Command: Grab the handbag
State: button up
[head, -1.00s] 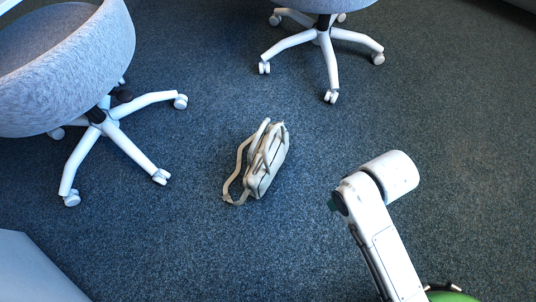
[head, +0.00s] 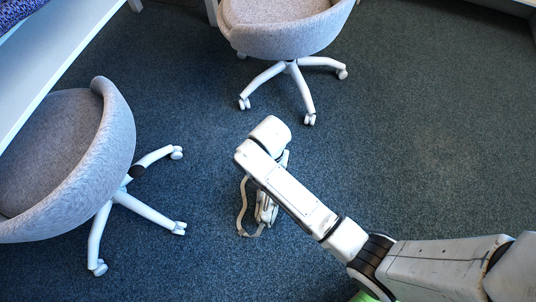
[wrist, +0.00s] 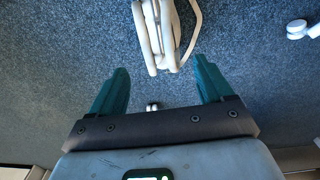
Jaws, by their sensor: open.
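The handbag (head: 264,211) is pale beige and lies on the dark carpet, partly hidden under my arm in the head view. Its looped strap (head: 241,210) shows to the left of it. In the wrist view the handbag (wrist: 160,35) is at the top centre, with its strap curving on the right. My gripper (wrist: 160,74) is open, with its two teal fingers spread apart. The handbag appears ahead of the gap between the fingertips, and nothing is held. In the head view the fingers are hidden by my arm.
A grey chair with white castors (head: 66,165) stands at the left, and another chair (head: 285,30) stands beyond the handbag. A white desk edge (head: 60,55) runs across the upper left. Carpet to the right is clear.

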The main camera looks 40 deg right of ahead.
jog(key=f+b, duration=0.2)
jog(key=f, duration=0.1)
jog(key=f+b, duration=0.2)
jog(key=f, duration=0.2)
jog(key=f+b, duration=0.1)
jog(key=f, duration=0.2)
jog(key=shift+d+f+b, duration=0.2)
jog(key=shift+d+b, duration=0.1)
jog(key=shift+b, duration=0.1)
grip_shut()
jog(key=shift+w+r, duration=0.1)
dwell(0.4)
